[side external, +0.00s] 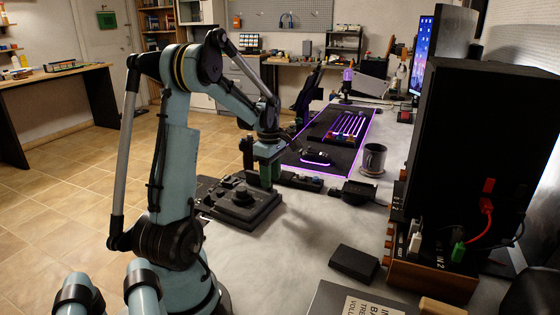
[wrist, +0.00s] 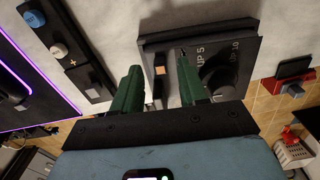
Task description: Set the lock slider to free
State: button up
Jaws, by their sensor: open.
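A black control panel (side external: 238,205) lies on the grey table in the side external view. In the wrist view the panel (wrist: 152,40) carries a large round knob (wrist: 222,72) and "UP 5" and "UP 10" markings. A small orange block (wrist: 160,72) sits on a pale strip of the panel, between my green fingers in the picture; I cannot tell whether it is the lock slider. My gripper (wrist: 158,64) is open above the panel's edge, nothing visibly held. In the side view my gripper (side external: 268,172) is at the panel's far right; its fingers hide part of the panel.
A black button strip (wrist: 68,58) lies left of the panel in the wrist view, beside a purple-lit mat (wrist: 30,95). A small box with a red part (wrist: 293,67) is at right. In the side view a mug (side external: 374,158) and a tall black case (side external: 470,150) stand right.

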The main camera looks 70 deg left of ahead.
jog(key=shift+f, duration=1)
grip_shut()
